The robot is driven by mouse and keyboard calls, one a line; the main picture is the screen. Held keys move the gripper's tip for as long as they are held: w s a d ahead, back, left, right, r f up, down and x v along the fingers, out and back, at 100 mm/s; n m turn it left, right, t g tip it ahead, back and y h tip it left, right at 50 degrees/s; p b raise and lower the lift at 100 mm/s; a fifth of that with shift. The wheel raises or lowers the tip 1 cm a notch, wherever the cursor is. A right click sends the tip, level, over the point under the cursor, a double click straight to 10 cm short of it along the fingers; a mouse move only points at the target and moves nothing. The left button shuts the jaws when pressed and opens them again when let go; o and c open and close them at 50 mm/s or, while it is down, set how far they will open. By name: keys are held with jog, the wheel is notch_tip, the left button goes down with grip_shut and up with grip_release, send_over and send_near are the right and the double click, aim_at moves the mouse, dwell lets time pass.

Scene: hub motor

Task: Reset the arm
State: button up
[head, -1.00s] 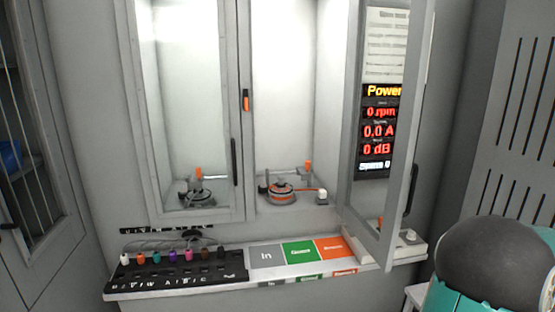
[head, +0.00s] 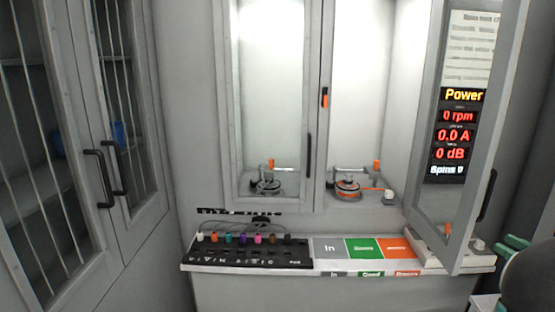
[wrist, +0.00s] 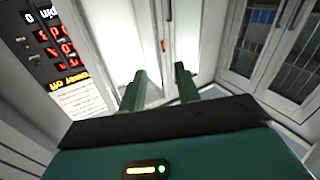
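My gripper (wrist: 160,85) shows in the wrist view with its two green fingers apart and nothing between them. The wrist view looks toward the white cabinet and the power display, which appears upside down at the left. In the head view, part of my arm (head: 530,275) shows at the lower right edge as a dark rounded part with green pieces. It is beside the open cabinet door and clear of the shelf objects.
The cabinet's right door (head: 470,150) stands open; its left door (head: 270,110) is shut. A motor fixture (head: 347,188) sits inside. The shelf holds a black rack (head: 245,256) with several coloured plugs, and In, green and orange squares (head: 362,248). Barred cabinets (head: 60,170) stand left.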

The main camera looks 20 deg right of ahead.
jog(key=w+a+r+m+t+h, duration=0.1)
jog(key=w+a+r+m+h, duration=0.15)
jog(key=w+r+h, duration=0.65)
jog(key=w+a+f+m+g+h, duration=0.1)
jog(key=w+a+m+g+h, duration=0.2)
jog(key=w+a, duration=0.5)
jog(key=s+a+f+g+y, duration=0.3)
jog(key=s+a+f, duration=0.2)
jog(key=a, duration=0.6)
jog(key=s+a+f+n+g+y, duration=0.1)
jog(key=s+a+f+g+y, duration=0.2)
jog(key=s+a, duration=0.4)
jog(key=s+a+f+n+g+y, duration=0.1)
jog(key=s+a+f+g, duration=0.3)
jog(key=a, duration=1.2)
notch_tip(320, 180, down, 3)
jog(key=shift+s+a+f+y, duration=0.2)
jog(key=shift+s+a+y, duration=0.15)
jog(key=shift+s+y, duration=0.65)
jog(key=shift+d, duration=0.1)
